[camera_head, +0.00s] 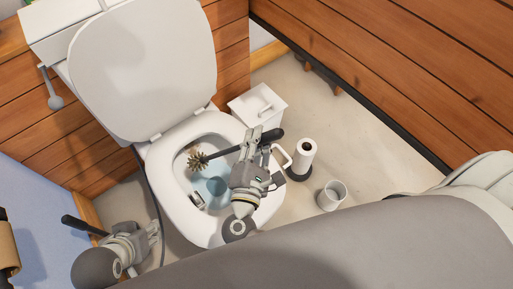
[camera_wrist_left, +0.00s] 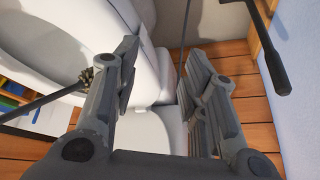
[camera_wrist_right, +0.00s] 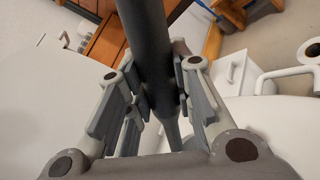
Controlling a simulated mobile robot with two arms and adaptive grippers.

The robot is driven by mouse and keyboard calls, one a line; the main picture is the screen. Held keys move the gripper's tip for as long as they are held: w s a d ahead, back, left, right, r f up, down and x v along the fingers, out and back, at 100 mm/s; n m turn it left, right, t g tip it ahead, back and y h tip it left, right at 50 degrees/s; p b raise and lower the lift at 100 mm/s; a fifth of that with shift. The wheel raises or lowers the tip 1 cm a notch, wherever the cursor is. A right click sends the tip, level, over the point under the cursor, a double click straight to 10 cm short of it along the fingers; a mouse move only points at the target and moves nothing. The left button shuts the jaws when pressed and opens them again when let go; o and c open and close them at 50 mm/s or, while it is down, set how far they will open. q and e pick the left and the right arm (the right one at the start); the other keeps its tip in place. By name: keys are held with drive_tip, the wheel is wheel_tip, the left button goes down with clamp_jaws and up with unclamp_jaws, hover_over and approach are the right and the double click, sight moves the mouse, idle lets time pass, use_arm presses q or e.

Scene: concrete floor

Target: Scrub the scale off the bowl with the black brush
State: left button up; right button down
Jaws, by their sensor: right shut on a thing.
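The toilet bowl (camera_head: 166,180) stands open with its lid raised and bluish water inside. My right gripper (camera_head: 256,144) is above the bowl's right rim, shut on the handle of the black brush (camera_head: 225,152). In the right wrist view the thick black handle (camera_wrist_right: 147,50) runs between its fingers. The brush's brownish bristle head (camera_head: 198,160) is over the bowl opening near its back left; contact with the wall is unclear. I cannot clearly make out scale. My left gripper (camera_head: 152,233) is left of the bowl; its fingers stand apart and empty in the left wrist view (camera_wrist_left: 165,75).
A white bin (camera_head: 257,103), a paper roll on a holder (camera_head: 304,154) and a cup (camera_head: 332,195) stand right of the toilet. A dark-handled tool (camera_head: 83,226) is near my left gripper. A small grey piece (camera_head: 197,201) sits inside the bowl. Wooden panels border the floor.

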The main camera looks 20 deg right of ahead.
drive_tip(key=shift+a+f+m, duration=0.2)
drive_tip(key=shift+f+m, duration=0.1)
drive_tip(key=shift+w+f, duration=0.1)
drive_tip(key=shift+w, duration=0.1)
use_arm(q)
drive_tip(key=w+d+r+t+h+b, duration=0.1)
drive_tip(key=w+d+r+t+b, duration=0.1)
drive_tip(key=w+r+t, duration=0.4)
drive_tip(key=w+d+r+t+h+b, duration=0.2)
drive_tip(key=w+r+t, duration=0.4)
drive_tip(key=r, duration=0.5)
drive_tip(key=shift+w+d+m, duration=0.4)
drive_tip(key=shift+w+d, duration=0.15)
drive_tip(key=shift+d, duration=0.35)
use_arm(e)
drive_tip(key=shift+w+a+f, duration=0.25)
drive_tip(key=shift+w+f, duration=0.2)
drive_tip(key=shift+w, duration=0.3)
drive_tip(key=shift+w+a+f, duration=0.3)
drive_tip(key=shift+w+f, duration=0.2)
drive_tip(key=shift+w, duration=0.3)
drive_tip(key=shift+w+a+f, duration=0.25)
drive_tip(key=shift+w+f, duration=0.2)
drive_tip(key=shift+w, duration=0.3)
use_arm(q)
drive_tip(key=shift+b, duration=0.3)
